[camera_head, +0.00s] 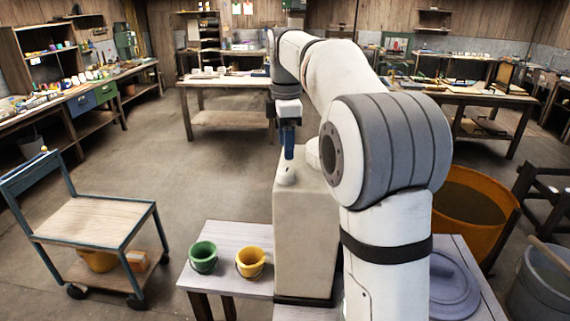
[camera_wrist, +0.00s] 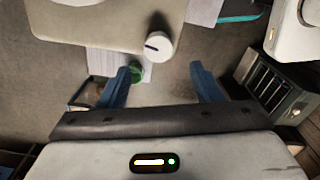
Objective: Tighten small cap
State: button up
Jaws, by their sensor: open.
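A tall beige mould (camera_head: 303,235) stands on a low table. The small cap (camera_head: 286,176) is a white round knob at the left part of its top. In the wrist view the small cap (camera_wrist: 159,46) shows a dark slot on its face, at the edge of the beige mould (camera_wrist: 95,22). My gripper (camera_head: 288,154) points down just above the cap in the head view. In the wrist view my gripper (camera_wrist: 161,70) has its two blue fingers wide apart with nothing between them. The cap appears beyond the fingertips, roughly centred between them. Whether they touch it cannot be told.
A green bucket (camera_head: 203,257) and a yellow bucket (camera_head: 250,262) stand on the low table (camera_head: 225,235) left of the mould. A cart (camera_head: 95,220) stands at the left. A large orange tub (camera_head: 470,205) is at the right. Open floor lies behind the mould.

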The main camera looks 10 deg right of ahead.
aim_at(286, 172)
jog(key=shift+w+f+p, duration=0.1)
jog(key=shift+f+p, duration=0.2)
jog(key=shift+f, duration=3.55)
